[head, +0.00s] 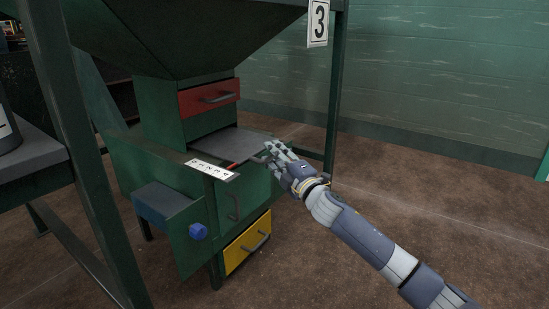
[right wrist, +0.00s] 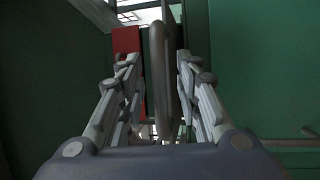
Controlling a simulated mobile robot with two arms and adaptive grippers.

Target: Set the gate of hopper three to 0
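Hopper three (head: 190,35) is a dark green funnel with a "3" sign (head: 318,22) on its frame. Its gate (head: 226,146) is a flat grey plate sticking out to the right below a red drawer. A white number scale (head: 211,170) lies beside the plate, with a red marker (head: 233,166) near its right end; the digits are too small to read surely. My right gripper (head: 268,153) is at the plate's outer end. In the right wrist view, the gate's grey handle (right wrist: 158,75) stands between its open fingers, with a gap on the left. My left gripper is out of view.
A red drawer (head: 209,97) is above the plate and a yellow drawer (head: 247,243) below. A blue knob (head: 198,231) and a blue box (head: 161,203) are at the front left. Green frame posts (head: 335,95) flank the hopper. The floor to the right is clear.

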